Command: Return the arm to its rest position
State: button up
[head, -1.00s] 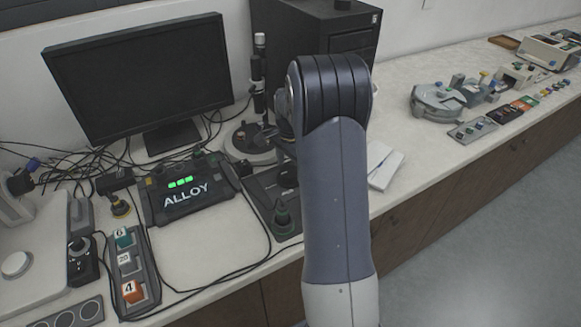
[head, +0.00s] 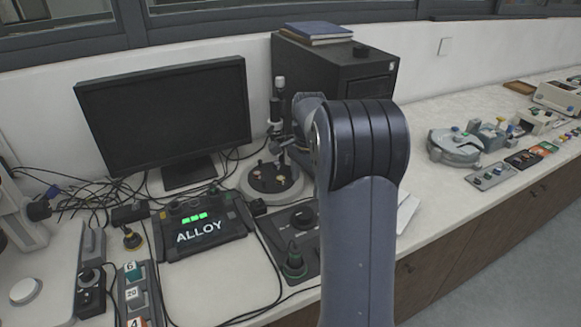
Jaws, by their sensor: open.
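My arm (head: 358,240) rises from the bottom of the head view, right of centre, and bends at a dark rounded joint (head: 365,140). Beyond this joint a grey link (head: 308,106) folds away toward the back of the bench.
A round-based stand (head: 270,180) with a post is close left of the arm. Small devices (head: 455,145) line the right bench. Open floor (head: 520,285) shows lower right.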

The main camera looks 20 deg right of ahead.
aim_at(305, 211)
notch_tip(305, 211, down, 11)
jog(key=shift+r, duration=0.1)
dwell(0.4)
jog(key=shift+r, duration=0.1)
